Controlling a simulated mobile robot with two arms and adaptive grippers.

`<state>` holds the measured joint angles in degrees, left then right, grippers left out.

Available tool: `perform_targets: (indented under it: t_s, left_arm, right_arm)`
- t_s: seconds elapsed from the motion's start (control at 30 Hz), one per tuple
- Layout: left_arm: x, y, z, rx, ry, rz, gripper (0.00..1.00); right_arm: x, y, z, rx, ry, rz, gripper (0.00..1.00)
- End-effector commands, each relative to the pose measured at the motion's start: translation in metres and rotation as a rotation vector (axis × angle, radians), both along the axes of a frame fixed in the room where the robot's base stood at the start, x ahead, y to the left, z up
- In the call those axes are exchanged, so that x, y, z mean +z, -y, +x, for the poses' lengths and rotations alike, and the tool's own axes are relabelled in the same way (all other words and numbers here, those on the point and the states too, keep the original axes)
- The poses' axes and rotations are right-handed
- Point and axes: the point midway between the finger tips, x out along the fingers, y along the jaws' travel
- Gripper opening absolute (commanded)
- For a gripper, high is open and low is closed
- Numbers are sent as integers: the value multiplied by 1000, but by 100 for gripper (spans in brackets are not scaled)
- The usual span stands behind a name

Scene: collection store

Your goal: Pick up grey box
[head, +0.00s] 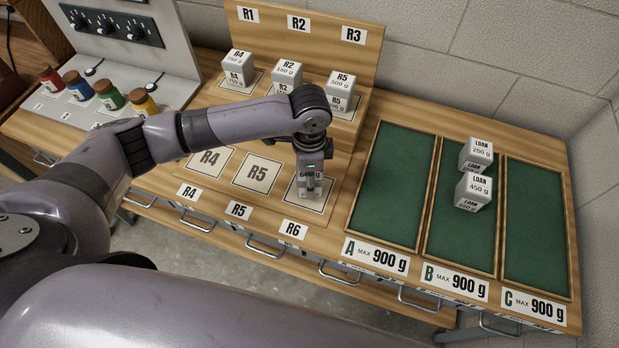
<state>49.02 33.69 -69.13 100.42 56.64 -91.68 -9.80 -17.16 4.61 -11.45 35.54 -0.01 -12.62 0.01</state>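Several grey boxes stand on the bench. One grey box (307,185), its label partly hidden and seeming to read 600 g, is at the R6 square in the front row. My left gripper (311,188) points down right at this box, and its fingers overlap it in the picture. I cannot tell whether the fingers are shut on the box or only around it. Other grey boxes on the stepped rack are marked R4 (237,68), R2 (287,76) and R5 (340,88). Grey LOAN boxes of 250 g (477,154) and 450 g (474,191) stand in tray B. My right gripper is not in view.
Green-lined tray A (390,190) and tray C (537,220) are empty; tray B (460,240) lies between them. Front squares R4 (209,161) and R5 (262,174) are bare. Coloured jars (108,95) and a knob panel (112,27) stand at the left. Drawer handles line the front.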

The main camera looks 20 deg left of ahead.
Motion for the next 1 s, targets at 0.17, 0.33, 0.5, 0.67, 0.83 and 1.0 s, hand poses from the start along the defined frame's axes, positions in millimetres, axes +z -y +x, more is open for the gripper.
perform_targets:
  t_s: [0.17,0.33,0.5,0.67,0.83,1.0]
  left_arm:
    - [34,0,2,0,8,-4,0]
    - [81,1,2,-1,11,-3,0]
    - [127,1,2,-1,9,-3,0]
    - [159,1,1,0,6,-3,0]
    - [180,0,1,0,4,-2,0]
    - [186,0,0,1,2,-2,0]
  right_arm:
    - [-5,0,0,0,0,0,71]
    - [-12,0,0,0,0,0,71]
    - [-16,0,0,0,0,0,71]
    - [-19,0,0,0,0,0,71]
    - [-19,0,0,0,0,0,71]
    - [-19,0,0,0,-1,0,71]
